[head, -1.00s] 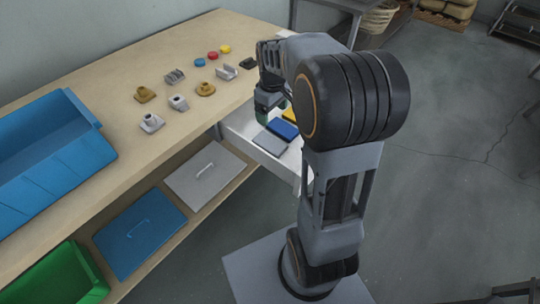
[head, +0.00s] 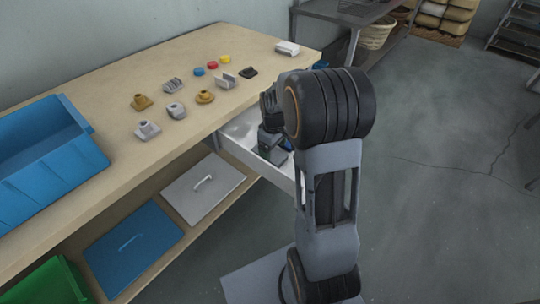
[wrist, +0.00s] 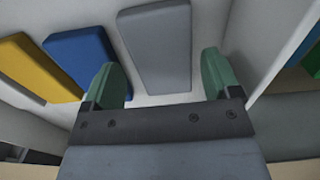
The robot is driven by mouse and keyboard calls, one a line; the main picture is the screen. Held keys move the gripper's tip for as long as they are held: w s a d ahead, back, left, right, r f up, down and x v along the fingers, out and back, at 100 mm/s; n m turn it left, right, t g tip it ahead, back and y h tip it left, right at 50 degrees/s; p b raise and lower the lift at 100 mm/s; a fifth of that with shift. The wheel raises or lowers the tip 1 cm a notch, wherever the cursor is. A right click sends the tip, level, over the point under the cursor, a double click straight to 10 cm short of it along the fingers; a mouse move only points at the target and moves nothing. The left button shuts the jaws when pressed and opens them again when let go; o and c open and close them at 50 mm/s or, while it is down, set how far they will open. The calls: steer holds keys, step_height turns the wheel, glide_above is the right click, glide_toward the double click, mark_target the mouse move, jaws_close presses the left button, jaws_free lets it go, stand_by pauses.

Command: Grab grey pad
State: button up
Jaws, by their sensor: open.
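The grey pad (wrist: 154,48) lies flat on the white drawer floor in the wrist view, ahead of and between the green fingertips. My gripper (wrist: 160,80) is open, with one finger on each side of the pad's near end and nothing held. A blue pad (wrist: 78,58) lies just left of the grey pad, close to the left finger. A yellow pad (wrist: 36,68) lies further left. In the head view my gripper (head: 270,140) is down inside the open drawer, and the arm hides the grey pad.
The white drawer (head: 236,150) is pulled out from under the wooden workbench (head: 110,88). Its side wall (wrist: 252,45) stands close to the right finger. Small metal parts, coloured discs and a blue bin (head: 45,150) are on the bench.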

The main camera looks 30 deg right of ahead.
steer(key=shift+f, duration=1.4)
steer(key=c, duration=0.7)
